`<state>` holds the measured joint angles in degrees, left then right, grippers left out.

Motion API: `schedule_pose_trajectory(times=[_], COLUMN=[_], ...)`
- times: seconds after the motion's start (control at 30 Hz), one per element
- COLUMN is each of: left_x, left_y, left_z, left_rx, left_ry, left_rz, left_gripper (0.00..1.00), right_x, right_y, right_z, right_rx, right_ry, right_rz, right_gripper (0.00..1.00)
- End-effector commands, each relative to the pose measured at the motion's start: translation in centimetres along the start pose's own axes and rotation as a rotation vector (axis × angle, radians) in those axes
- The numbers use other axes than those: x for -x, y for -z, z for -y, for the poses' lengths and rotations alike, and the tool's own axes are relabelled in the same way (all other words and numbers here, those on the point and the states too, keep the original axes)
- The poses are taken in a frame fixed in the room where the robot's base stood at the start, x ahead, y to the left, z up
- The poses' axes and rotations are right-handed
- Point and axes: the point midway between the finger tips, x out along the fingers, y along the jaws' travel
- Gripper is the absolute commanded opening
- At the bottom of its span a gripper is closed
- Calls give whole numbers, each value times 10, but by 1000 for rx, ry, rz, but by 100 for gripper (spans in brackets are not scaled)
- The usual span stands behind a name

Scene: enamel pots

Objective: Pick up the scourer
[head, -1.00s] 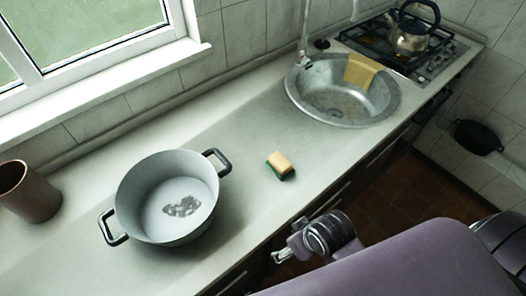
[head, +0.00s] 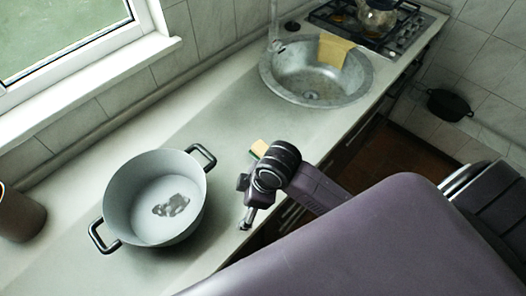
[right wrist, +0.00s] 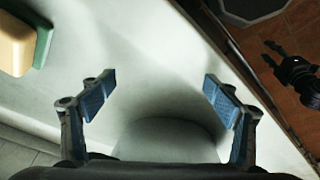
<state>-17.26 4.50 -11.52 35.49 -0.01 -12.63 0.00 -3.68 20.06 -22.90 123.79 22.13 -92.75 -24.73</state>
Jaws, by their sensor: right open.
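The scourer (head: 259,148) is a small block, yellow with a green side, on the counter between the pot and the sink. In the head view my right gripper (head: 244,222) hangs over the counter, and its wrist partly hides the scourer. In the right wrist view the right gripper (right wrist: 160,88) is open and empty, with its blue-padded fingers wide apart. The scourer (right wrist: 18,42) lies at the upper left there, outside the fingers and cut by the frame edge. A dark gripper-like shape (right wrist: 292,70), probably my left gripper, shows over the floor; its jaws are unclear.
A grey two-handled pot (head: 156,198) stands left of my right gripper. A brown cup (head: 18,215) is at the far left. The sink (head: 315,75) has a yellow cloth (head: 335,50) on its rim. A kettle (head: 376,16) is on the stove. Bare counter lies around the scourer.

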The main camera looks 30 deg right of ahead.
Motion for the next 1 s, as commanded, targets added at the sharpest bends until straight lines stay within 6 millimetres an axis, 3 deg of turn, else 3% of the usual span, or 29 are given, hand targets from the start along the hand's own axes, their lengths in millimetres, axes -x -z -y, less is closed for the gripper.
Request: schedule_pose_trajectory(times=[0.17,0.37,0.7,0.87,1.0], left_x=[1,1,2,2,4], left_y=[0,0,1,1,2], left_z=[1,1,2,2,2], left_rx=[0,0,1,1,1], left_ry=[1,1,2,2,2], left_rz=[0,0,-1,-2,-2], left_gripper=[40,40,40,40,40], right_x=[0,9,58,73,69], right_y=[13,12,-12,-18,-22], right_z=[-30,-75,-165,-182,-184], right_rx=[258,522,799,839,847], right_ry=[36,87,179,203,211], right_rz=[43,122,250,267,270], right_gripper=[82,82,82,82,82])
